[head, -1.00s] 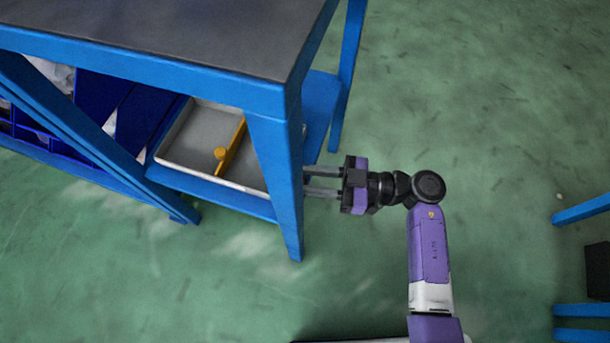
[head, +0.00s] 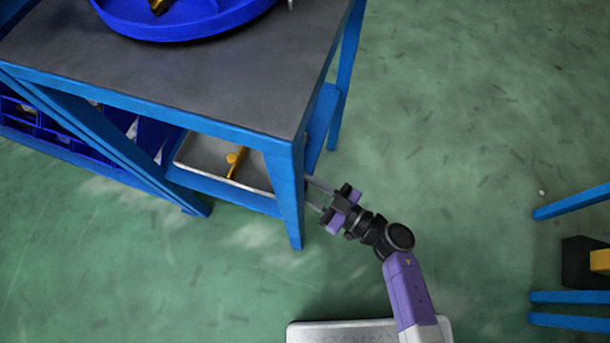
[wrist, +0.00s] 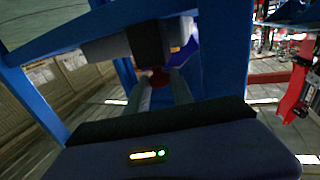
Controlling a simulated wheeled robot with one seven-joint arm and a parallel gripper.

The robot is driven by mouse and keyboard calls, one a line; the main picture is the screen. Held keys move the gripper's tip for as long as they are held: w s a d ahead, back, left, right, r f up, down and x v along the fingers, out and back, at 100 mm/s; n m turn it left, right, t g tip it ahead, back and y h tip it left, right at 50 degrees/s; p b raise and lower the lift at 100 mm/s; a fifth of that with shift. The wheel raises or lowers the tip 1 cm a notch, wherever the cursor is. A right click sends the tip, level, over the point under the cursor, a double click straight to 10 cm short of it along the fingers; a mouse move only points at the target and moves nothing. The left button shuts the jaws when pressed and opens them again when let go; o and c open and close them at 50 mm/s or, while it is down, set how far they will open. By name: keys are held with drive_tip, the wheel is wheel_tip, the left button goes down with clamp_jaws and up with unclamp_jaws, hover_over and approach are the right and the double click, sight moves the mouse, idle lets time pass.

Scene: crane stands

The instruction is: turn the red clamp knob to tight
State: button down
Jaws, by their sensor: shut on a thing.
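The red clamp knob (wrist: 158,78) shows in the wrist view as a small dark red piece between the ends of my two fingers, under a dark block. My gripper (wrist: 160,88) is shut on it. In the head view my gripper (head: 312,193) reaches in beside the right front leg of the blue bench, and the leg hides the knob and part of the fingertips. The knob's turned position cannot be told from these frames.
The blue bench leg (head: 291,200) stands close to my fingers. A grey tray (head: 205,172) with a yellow divider (head: 236,160) sits on the lower shelf. A blue round tray (head: 190,27) is on the bench top. Blue frames (head: 575,200) stand at right; the green floor between is clear.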

drive_tip(key=shift+s+a+m+t+h+p, duration=0.15)
drive_tip(key=shift+m+t+h+p, duration=0.25)
drive_tip(key=shift+m+t+h, duration=0.7)
drive_tip(key=c, duration=1.1)
unclamp_jaws()
drive_tip(key=shift+a, duration=0.1)
